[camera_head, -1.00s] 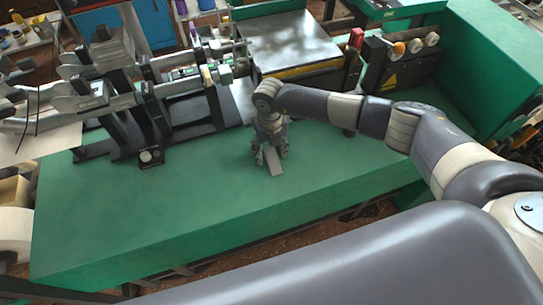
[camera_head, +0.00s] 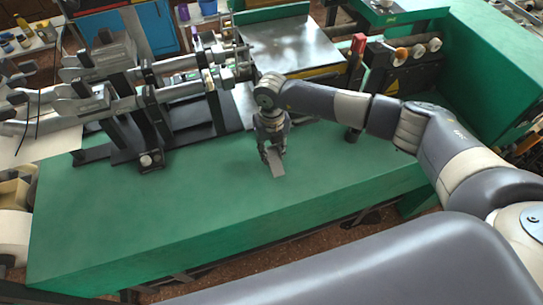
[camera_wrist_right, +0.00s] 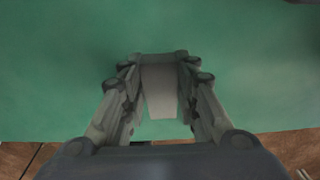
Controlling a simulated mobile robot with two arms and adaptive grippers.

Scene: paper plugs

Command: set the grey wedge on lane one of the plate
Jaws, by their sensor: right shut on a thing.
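The grey wedge (camera_head: 277,164) is a small light grey block at my right gripper (camera_head: 271,150), over the middle of the green bench top. In the right wrist view, my right gripper (camera_wrist_right: 160,66) has its fingers on both sides of the wedge (camera_wrist_right: 160,93), shut on it. I cannot tell whether the wedge touches the bench or hangs just above it. A flat shiny metal plate (camera_head: 290,45) is at the back of the bench; no lane marks can be made out on it. My left gripper is not in view.
The green bench top (camera_head: 150,215) is clear in front and to the left of the gripper. A machine with metal rods (camera_head: 150,95) stands at the back left. A black unit with round knobs (camera_head: 400,60) and a red handle (camera_head: 358,43) stand at the back right.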

